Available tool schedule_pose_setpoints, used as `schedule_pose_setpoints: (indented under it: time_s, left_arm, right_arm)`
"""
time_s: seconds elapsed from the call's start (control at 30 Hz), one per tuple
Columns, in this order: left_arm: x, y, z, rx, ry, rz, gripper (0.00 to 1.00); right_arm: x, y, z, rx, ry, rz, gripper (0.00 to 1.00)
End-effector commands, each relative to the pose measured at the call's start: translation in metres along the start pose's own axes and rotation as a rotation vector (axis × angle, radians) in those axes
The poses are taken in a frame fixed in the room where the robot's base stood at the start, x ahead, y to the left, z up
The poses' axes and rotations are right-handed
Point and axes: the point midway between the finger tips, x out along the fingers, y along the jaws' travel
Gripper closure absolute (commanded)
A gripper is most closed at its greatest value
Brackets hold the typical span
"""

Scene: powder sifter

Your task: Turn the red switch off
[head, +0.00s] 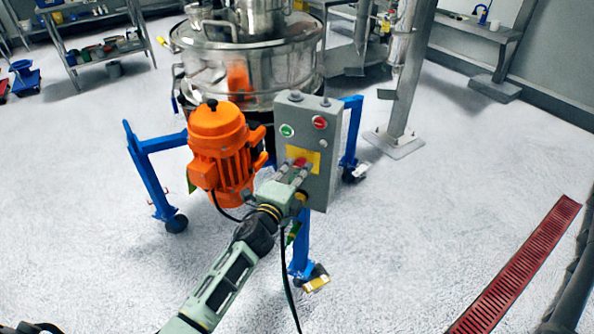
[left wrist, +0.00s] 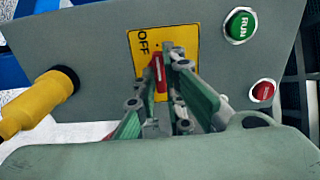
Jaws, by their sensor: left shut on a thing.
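The red switch (head: 299,162) sits on a yellow plate (head: 312,157) on the front of a grey control box (head: 322,190). In the left wrist view the red switch (left wrist: 158,74) stands lengthwise up the picture, beside the word OFF on the yellow plate (left wrist: 180,38). My left gripper (head: 296,170) reaches the box from the front. In the left wrist view its fingers (left wrist: 165,80) are closed around the switch and partly cover it and the plate. The switch's other label is hidden. My right gripper is not in view.
A green RUN button (left wrist: 241,25) and a red button (left wrist: 263,91) are on the same box. An orange motor (head: 218,150) is close on the left. The steel sifter (head: 250,65) stands behind, on a blue wheeled frame (head: 150,180).

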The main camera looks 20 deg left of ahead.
Motion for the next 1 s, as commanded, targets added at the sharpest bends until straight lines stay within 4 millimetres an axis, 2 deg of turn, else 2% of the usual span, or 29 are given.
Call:
schedule_pose_setpoints:
  time_s: [0.27, 0.3, 0.5, 0.83, 1.0]
  left_arm:
    - [0.000, 0.001, 0.000, -0.001, -0.001, 0.002, 1.00]
    - [0.000, 0.001, 0.000, -0.001, -0.001, 0.003, 0.88]
    - [0.000, 0.001, 0.000, 0.000, -0.001, 0.002, 0.72]
    - [-0.002, 0.001, 0.000, 0.001, 0.000, 0.001, 0.72]
    - [-0.022, 0.002, 0.000, 0.000, 0.000, 0.002, 0.72]
  right_arm:
    - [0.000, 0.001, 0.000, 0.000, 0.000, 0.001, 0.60]
    - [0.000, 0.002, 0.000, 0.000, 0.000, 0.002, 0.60]
    - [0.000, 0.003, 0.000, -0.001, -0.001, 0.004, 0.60]
    - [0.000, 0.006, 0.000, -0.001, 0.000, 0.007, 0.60]
    - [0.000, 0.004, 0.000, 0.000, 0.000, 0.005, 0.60]
